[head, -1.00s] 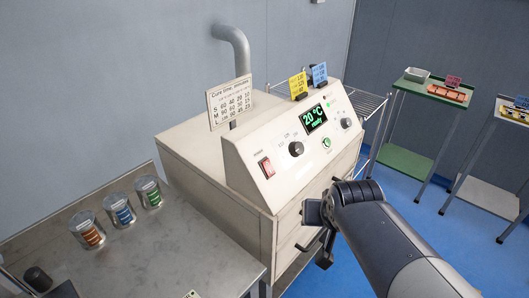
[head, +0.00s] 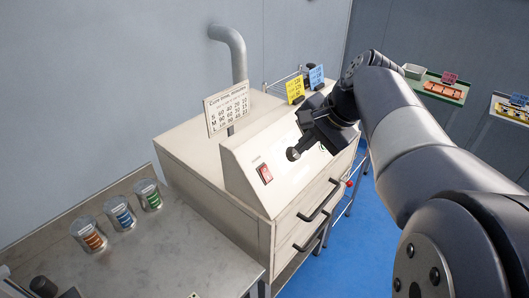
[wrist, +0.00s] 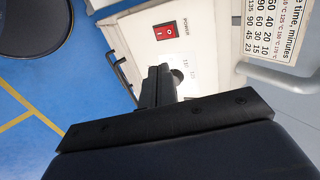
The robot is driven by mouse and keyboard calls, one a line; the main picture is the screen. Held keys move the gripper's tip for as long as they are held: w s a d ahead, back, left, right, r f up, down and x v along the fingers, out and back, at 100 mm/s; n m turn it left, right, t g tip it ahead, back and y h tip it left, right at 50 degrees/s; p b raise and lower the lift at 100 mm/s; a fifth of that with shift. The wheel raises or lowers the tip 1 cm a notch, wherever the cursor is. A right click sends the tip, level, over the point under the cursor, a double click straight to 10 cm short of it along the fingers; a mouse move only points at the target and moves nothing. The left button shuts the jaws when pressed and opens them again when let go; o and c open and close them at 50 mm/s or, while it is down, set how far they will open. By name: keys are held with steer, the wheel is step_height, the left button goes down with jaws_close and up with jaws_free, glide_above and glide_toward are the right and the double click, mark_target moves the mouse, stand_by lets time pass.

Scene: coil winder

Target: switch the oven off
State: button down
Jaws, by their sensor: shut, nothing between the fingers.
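The oven (head: 190,150) is a cream cabinet with a sloped control panel. Its red rocker power switch (head: 265,173) sits at the panel's left end. In the wrist view the red switch (wrist: 165,32) shows clearly beside the word POWER. A black round knob (head: 293,154) is right of the switch; in the wrist view the knob (wrist: 178,75) is partly hidden behind my fingers. My gripper (head: 307,138) is shut and empty, close to the panel by the knob and apart from the switch; it also shows in the wrist view (wrist: 160,70). My arm hides the display.
A cure-time sign (head: 228,108) stands on the oven. Black drawer handles (head: 320,200) stick out of its front. A steel bench (head: 150,255) at left holds several jars of coils (head: 122,215). Side tables (head: 440,88) stand at right. Blue floor is open in front.

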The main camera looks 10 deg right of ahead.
steer(key=shift+f, duration=0.1)
glide_toward(266, 168)
step_height(266, 168, down, 4)
steer(key=shift+w+a+f+p, duration=0.45)
steer(key=shift+w+a+p, duration=0.1)
steer(key=shift+w+p, duration=0.15)
steer(key=shift+w+a+f, duration=0.35)
steer(key=shift+w+f, duration=0.05)
steer(key=shift+w, duration=0.1)
steer(key=shift+w+a+f, duration=0.15)
steer(key=shift+w+a, duration=0.1)
steer(key=shift+w, duration=0.1)
steer(key=shift+s+d+f, duration=0.1)
